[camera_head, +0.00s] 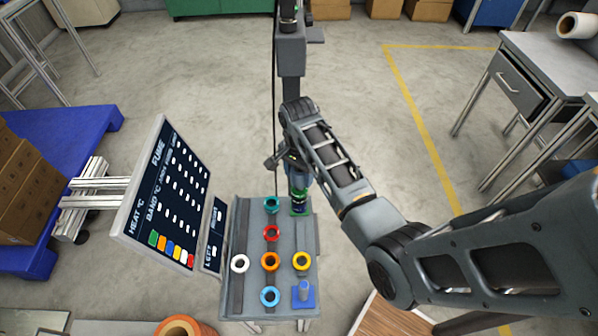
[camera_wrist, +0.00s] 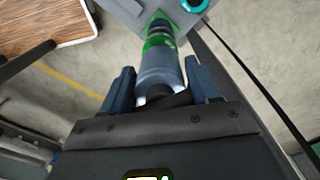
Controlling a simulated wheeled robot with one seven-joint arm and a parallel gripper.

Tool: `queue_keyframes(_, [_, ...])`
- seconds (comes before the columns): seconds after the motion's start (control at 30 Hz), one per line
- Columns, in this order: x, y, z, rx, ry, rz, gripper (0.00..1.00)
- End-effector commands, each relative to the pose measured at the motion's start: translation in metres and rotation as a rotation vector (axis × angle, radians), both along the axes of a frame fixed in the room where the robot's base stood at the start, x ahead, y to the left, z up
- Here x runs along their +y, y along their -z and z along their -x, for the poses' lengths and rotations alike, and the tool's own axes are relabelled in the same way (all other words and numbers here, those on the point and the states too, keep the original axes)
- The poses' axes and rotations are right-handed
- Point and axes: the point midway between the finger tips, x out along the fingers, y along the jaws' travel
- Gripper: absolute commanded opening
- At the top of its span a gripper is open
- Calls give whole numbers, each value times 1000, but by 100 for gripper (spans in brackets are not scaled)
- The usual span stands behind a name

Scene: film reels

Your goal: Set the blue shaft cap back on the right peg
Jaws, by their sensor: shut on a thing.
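My gripper (camera_head: 293,163) hangs over the back right corner of the grey bench, pointing down. In the wrist view my gripper (camera_wrist: 160,90) is shut on a blue-grey cylinder, the shaft cap (camera_wrist: 160,68). Beyond the cap, in line with it, is a green and dark banded shaft (camera_wrist: 158,42) on a green square base (camera_wrist: 190,12). That green base (camera_head: 300,210) also shows in the head view. I cannot tell whether cap and shaft touch. A blue square base with a short grey-blue peg (camera_head: 304,290) stands at the bench's front right.
The grey bench (camera_head: 238,305) bears several rings, including teal (camera_head: 271,204), red (camera_head: 271,234), white (camera_head: 239,263), orange (camera_head: 270,261), yellow (camera_head: 301,261) and blue (camera_head: 270,296). A dark sign panel (camera_head: 160,190) stands close at its left.

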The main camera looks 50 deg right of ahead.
Motion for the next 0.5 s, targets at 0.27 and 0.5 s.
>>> queue_keyframes(0.27, [0,6,0,0,0,0,22])
queue_keyframes(0.5, [0,12,0,0,0,0,22])
